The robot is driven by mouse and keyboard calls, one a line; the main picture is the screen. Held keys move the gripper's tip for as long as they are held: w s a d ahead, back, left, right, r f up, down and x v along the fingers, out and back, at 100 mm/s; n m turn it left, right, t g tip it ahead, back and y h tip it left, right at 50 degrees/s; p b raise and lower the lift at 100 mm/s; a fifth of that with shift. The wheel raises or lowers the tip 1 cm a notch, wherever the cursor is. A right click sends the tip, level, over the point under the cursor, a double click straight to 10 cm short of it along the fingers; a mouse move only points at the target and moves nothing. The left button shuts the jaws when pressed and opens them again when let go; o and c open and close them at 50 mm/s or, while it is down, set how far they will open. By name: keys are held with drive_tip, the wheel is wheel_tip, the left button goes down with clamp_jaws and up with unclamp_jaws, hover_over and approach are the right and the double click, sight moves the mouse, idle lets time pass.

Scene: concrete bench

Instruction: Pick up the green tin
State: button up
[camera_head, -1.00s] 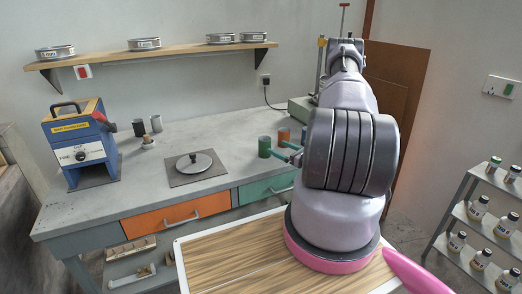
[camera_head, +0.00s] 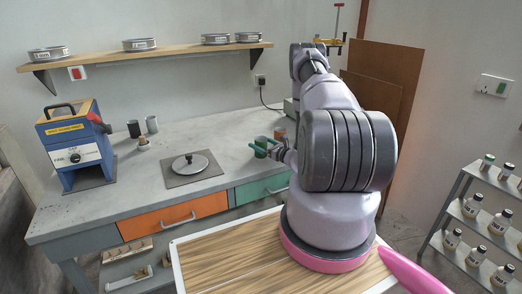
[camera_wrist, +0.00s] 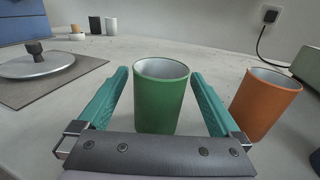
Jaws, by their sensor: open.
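The green tin (camera_wrist: 160,98) stands upright on the bench, open at the top, in the middle of the wrist view. My gripper (camera_wrist: 158,82) is open, with one teal finger on each side of the tin. A gap shows between the tin and each finger, so I see no firm contact. In the head view the green tin (camera_head: 261,146) is partly hidden by my gripper (camera_head: 262,151). An orange tin (camera_wrist: 264,103) stands just right of the right finger; in the head view the orange tin (camera_head: 279,132) is mostly hidden behind my arm.
A round metal lid (camera_head: 190,163) lies on a grey plate left of the tin. A blue machine (camera_head: 75,145) stands at the bench's left end, with dark and grey cups (camera_head: 151,124) beside it. A cable (camera_wrist: 265,40) hangs at the wall. The bench between them is clear.

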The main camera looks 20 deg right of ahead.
clamp_jaws()
drive_tip(key=shift+r, duration=0.1)
